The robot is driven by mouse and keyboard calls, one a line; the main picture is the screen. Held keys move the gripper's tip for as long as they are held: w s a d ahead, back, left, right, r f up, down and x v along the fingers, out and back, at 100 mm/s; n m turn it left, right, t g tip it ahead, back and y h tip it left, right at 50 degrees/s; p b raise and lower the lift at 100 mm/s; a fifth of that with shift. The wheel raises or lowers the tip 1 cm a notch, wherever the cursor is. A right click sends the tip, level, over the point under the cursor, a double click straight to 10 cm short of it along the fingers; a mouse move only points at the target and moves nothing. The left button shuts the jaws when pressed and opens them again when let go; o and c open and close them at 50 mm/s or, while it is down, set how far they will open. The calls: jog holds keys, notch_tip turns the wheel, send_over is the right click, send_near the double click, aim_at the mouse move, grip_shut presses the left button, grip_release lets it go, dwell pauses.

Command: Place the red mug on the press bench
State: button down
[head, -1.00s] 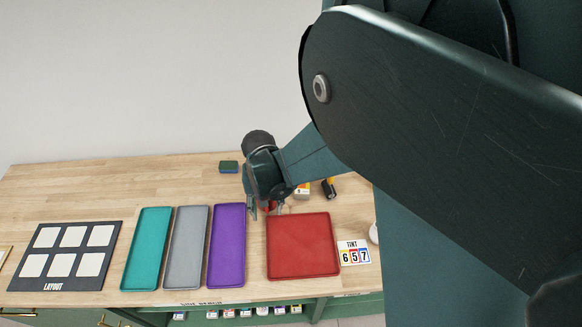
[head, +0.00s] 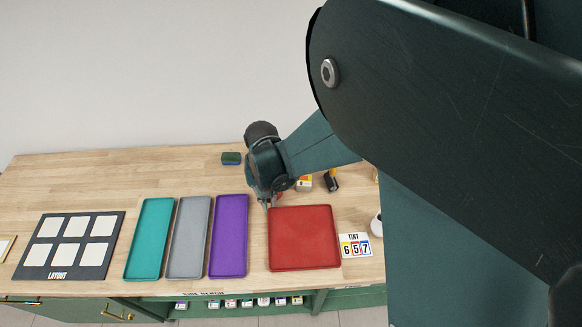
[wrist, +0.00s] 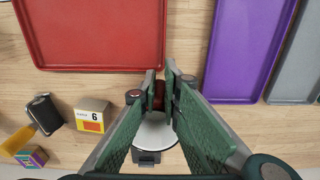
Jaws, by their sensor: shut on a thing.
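My gripper (head: 267,205) is low over the wooden bench, just behind the back left corner of the red tray (head: 304,238). In the wrist view my gripper (wrist: 165,78) has its green-padded fingers closed on a small red piece of the red mug (wrist: 159,95). Most of the mug is hidden by the fingers; in the head view only a bit of red shows beside the gripper. I cannot tell whether the mug touches the bench. No label reading "press bench" is in view; the bench front carries a partly cut label.
Purple (head: 229,236), grey (head: 188,238) and teal (head: 150,239) trays lie left of the red tray, then a layout board (head: 69,264). A TINT card (head: 355,246) lies right. A numbered box (wrist: 92,115) and dark roller (wrist: 45,111) stand near my gripper. The back left is clear.

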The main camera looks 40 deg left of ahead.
jog(key=shift+r, duration=0.2)
jog(key=shift+r, duration=4.6)
jog(key=shift+r, duration=0.1)
